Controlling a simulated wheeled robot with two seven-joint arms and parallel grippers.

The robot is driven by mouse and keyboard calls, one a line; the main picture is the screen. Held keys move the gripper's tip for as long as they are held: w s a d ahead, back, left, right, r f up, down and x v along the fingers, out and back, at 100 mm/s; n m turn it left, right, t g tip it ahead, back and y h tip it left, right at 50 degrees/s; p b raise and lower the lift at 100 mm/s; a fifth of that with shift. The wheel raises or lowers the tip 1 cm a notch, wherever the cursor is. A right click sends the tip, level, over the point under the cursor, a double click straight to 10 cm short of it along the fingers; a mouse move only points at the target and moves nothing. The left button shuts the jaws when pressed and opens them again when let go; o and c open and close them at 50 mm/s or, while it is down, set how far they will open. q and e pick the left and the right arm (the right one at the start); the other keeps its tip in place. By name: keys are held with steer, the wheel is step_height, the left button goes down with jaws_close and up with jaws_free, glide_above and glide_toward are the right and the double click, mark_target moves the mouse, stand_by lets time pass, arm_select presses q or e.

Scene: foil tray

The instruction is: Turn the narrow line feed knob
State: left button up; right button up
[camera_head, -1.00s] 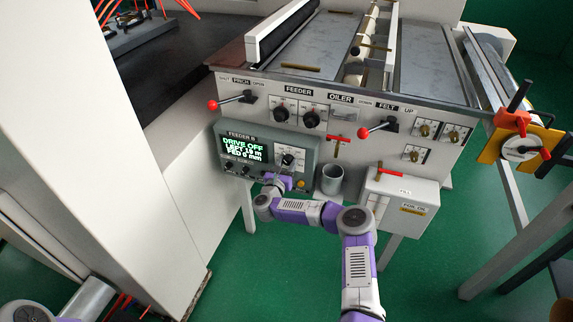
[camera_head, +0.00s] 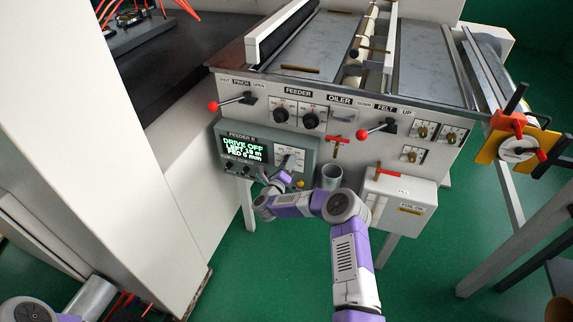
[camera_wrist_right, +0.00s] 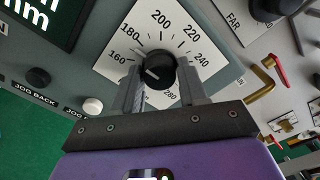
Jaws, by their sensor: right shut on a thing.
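A black knob (camera_wrist_right: 160,70) with a white mark sits on a white dial plate (camera_wrist_right: 190,38) numbered from 160 to 280. My right gripper (camera_wrist_right: 160,82) is shut on the knob, one finger on each side. In the head view, my right gripper (camera_head: 284,174) is small and partly hides the knob. My left gripper is out of view; only part of that arm shows at the lower left.
The panel's screen (camera_head: 243,149) reads DRIVE OFF. Two black feeder knobs (camera_head: 310,120) and red-tipped levers (camera_head: 212,106) are above. A grey cup (camera_head: 331,178) and a white box (camera_head: 400,205) are right of my gripper. A white jog button (camera_wrist_right: 92,105) is close by.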

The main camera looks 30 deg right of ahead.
steer(key=shift+n, duration=0.6)
steer(key=shift+f, duration=0.1)
steer(key=o, duration=1.1)
steer(key=shift+c, duration=0.2)
steer(key=p+v, duration=0.2)
steer(key=v, duration=0.5)
steer(key=shift+s+a, duration=0.15)
steer(key=shift+s, duration=0.15)
